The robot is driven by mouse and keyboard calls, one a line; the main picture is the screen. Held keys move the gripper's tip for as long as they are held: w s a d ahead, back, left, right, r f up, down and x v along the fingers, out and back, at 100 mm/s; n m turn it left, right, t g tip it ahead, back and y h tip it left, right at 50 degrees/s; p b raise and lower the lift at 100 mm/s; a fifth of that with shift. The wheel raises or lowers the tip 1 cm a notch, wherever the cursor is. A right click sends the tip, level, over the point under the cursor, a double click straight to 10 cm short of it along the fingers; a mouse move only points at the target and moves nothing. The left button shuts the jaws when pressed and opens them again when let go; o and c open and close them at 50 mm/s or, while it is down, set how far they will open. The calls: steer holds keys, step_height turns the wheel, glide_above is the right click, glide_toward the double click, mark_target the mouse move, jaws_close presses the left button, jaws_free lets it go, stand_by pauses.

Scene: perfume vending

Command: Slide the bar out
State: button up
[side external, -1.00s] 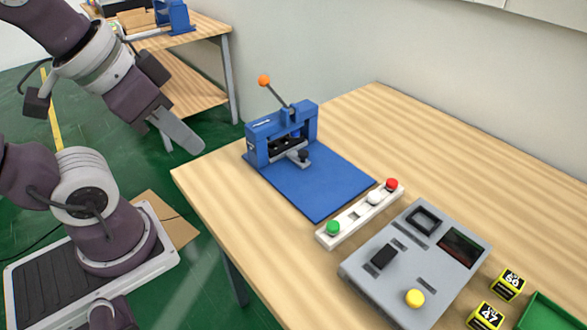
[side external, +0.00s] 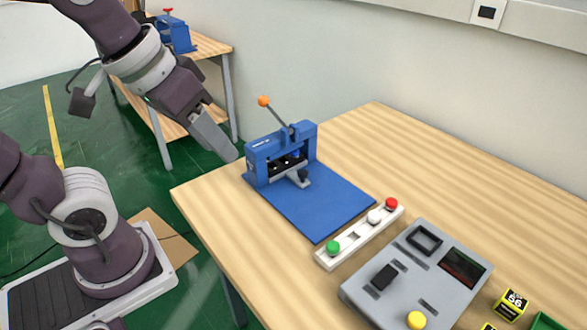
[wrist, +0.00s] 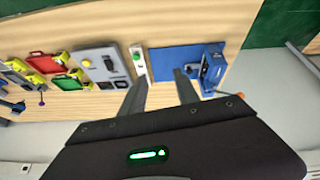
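A blue press (side external: 270,158) with an orange-knobbed lever stands at the back left of the table on a blue base plate (side external: 318,205). A grey bar (side external: 296,180) with a black knob (side external: 303,175) sticks out from the press's front opening, over the plate. My gripper (side external: 234,155) hangs in the air to the left of the press, apart from it. In the wrist view, my gripper's two fingers (wrist: 163,90) are spread with nothing between them. The press (wrist: 213,67) is right of the fingers there. How far the bar reaches inside the press is hidden.
A white strip (side external: 352,236) with green, white and red buttons lies beside the plate. A grey panel (side external: 440,285) with a yellow button stands at the front right. Yellow-black numbered cubes (side external: 513,303) are beyond it. The table behind the press and panel is clear.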

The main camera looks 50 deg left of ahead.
steer(key=shift+o, duration=0.6)
steer(key=w+a+f+n, duration=0.1)
steer(key=w+f, duration=0.1)
steer(key=w, duration=0.4)
steer(key=w+a+f+n+g, duration=0.1)
steer(key=w+n, duration=0.1)
steer(key=w, duration=0.4)
steer(key=shift+a+f+n, duration=0.3)
steer(key=shift+a+f, duration=0.05)
steer(key=shift+f, duration=0.05)
steer(key=n+g+y, duration=0.1)
steer(key=n+y, duration=0.2)
steer(key=n, duration=0.1)
glide_toward(303, 172)
steer(key=x, duration=0.8)
steer(key=shift+a+f, duration=0.1)
steer(key=shift+f, duration=0.15)
jaws_close()
